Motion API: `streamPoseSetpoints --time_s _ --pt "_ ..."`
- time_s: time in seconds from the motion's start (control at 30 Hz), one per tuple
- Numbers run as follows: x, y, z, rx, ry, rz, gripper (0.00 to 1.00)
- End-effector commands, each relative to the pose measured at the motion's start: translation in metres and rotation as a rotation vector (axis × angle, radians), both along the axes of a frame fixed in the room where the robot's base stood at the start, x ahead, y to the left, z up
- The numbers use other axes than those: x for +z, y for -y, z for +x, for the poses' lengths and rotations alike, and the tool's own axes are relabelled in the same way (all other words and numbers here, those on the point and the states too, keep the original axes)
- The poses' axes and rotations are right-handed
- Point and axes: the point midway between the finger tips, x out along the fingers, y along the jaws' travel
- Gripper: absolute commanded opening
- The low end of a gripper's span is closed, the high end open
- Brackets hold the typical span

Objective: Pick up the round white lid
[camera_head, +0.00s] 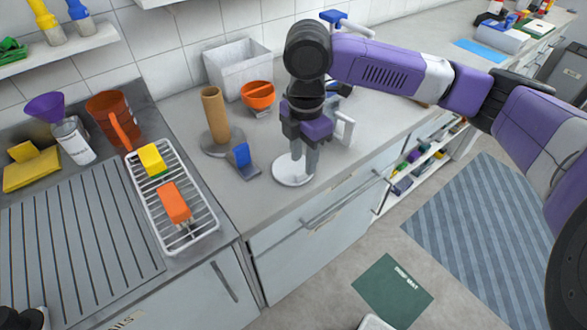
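The round white lid (284,172) lies flat on the grey counter near its front edge. My gripper (305,165) points straight down over the right part of the lid, with its grey fingertips at or just above it. I cannot tell whether the fingers touch the lid or how far apart they are. The fingers hide part of the lid.
Left of the lid are a blue-and-grey tool (241,156) and a brown roll on a stand (215,113). Behind are an orange bowl (258,96) and a grey bin (237,66). A white handle-shaped thing (345,127) stands close right of my gripper.

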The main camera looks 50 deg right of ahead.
Motion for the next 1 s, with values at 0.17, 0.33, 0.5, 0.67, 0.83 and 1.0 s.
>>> streamPoseSetpoints --time_s 0.17,0.33,0.5,0.67,0.83,1.0 --pt "-0.026 0.001 0.001 -0.001 -0.002 0.000 0.36" --pt "-0.042 0.001 0.001 -0.001 0.000 -0.001 0.36" --pt "-0.043 0.001 0.001 0.000 0.001 0.000 0.36" --pt "-0.043 0.001 0.001 0.000 0.001 0.000 0.21" --pt "-0.043 0.001 0.001 0.000 0.001 0.000 0.00" --pt "-0.043 0.001 0.001 0.000 0.001 0.000 0.00"
